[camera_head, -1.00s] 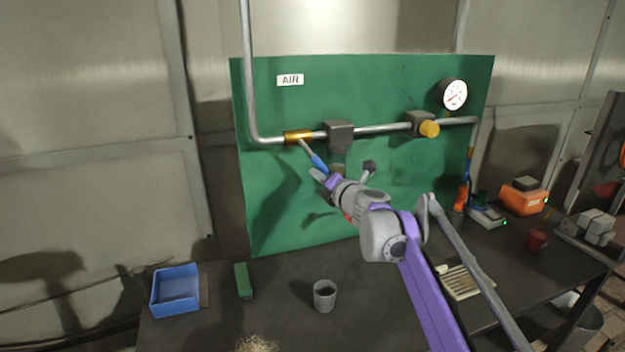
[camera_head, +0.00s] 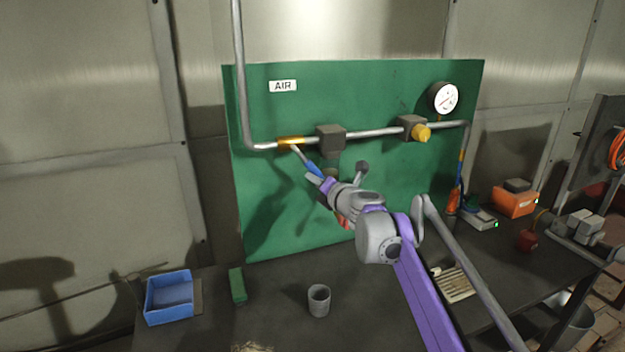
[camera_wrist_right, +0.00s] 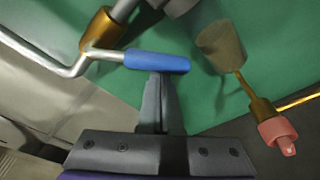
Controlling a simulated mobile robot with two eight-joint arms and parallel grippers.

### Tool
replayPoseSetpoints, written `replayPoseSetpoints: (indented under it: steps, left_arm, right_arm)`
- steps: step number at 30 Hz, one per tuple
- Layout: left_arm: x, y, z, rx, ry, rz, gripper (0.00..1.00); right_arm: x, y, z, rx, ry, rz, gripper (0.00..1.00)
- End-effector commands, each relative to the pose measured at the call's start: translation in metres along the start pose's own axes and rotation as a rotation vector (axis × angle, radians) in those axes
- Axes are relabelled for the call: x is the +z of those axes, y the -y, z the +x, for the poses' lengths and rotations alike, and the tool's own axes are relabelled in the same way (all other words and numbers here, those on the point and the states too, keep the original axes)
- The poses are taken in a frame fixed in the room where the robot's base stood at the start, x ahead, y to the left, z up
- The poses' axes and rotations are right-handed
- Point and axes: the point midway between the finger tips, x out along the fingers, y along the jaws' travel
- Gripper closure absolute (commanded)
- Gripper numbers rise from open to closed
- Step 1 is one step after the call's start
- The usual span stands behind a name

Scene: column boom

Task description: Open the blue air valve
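The blue-handled lever (camera_head: 313,168) slants down and right from a brass valve body (camera_head: 291,141) on the grey pipe, below the AIR sign (camera_head: 283,86). My right gripper (camera_head: 318,180) is at the lower end of the blue grip. In the right wrist view, the blue grip (camera_wrist_right: 157,62) lies across the tips of the dark fingers (camera_wrist_right: 160,82). The fingers are close together, with the grip just beyond their tips rather than visibly between them. Whether they touch it is unclear. The brass body also shows there (camera_wrist_right: 101,29). My left gripper is not seen.
A green board (camera_head: 270,190) backs the pipe, with a grey block (camera_head: 331,138), a yellow knob (camera_head: 421,133) and a gauge (camera_head: 443,98). Below, the dark bench holds a blue bin (camera_head: 169,296), a green block (camera_head: 237,285) and a grey cup (camera_head: 319,300).

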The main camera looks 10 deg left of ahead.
Motion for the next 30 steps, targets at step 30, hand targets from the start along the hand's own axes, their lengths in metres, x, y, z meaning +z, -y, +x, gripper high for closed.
replayPoseSetpoints:
  steps: [30]
  left_arm:
    - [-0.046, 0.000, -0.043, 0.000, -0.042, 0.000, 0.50]
  right_arm:
    - [0.061, -0.007, -0.011, -0.121, 0.002, -0.665, 1.00]
